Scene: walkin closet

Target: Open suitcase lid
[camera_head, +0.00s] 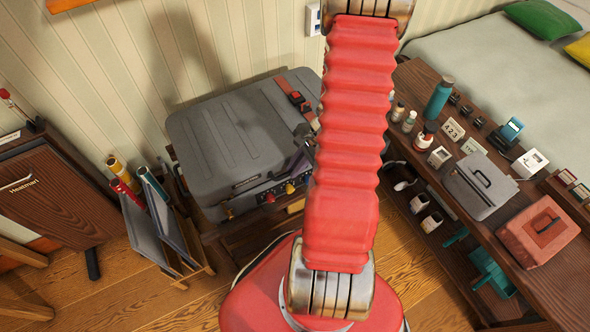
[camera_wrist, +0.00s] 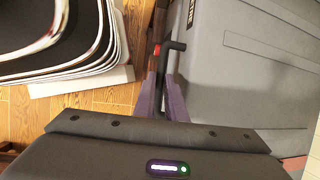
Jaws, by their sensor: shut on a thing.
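The large grey suitcase (camera_head: 225,140) stands on a low wooden stand against the striped wall, its lid down. Colored knobs (camera_head: 280,191) line its front lower edge, and an orange-red strap (camera_head: 292,97) crosses its right end. In the wrist view the suitcase (camera_wrist: 255,75) fills the right side. My gripper (camera_head: 304,148) is at the suitcase's right side, largely hidden behind my red arm. In the wrist view my gripper's purple-grey fingers (camera_wrist: 165,95) are at the lid's edge, beside a black bar (camera_wrist: 176,46). They are shut on the lid's edge; the exact contact is hard to see.
Rolled tubes and panels in a rack (camera_head: 160,220) stand left of the suitcase. A dark wooden cabinet (camera_head: 50,190) is further left. On the right, a wooden bench (camera_head: 545,285) carries bottles, a grey case and a red box. Wooden floor shows in front.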

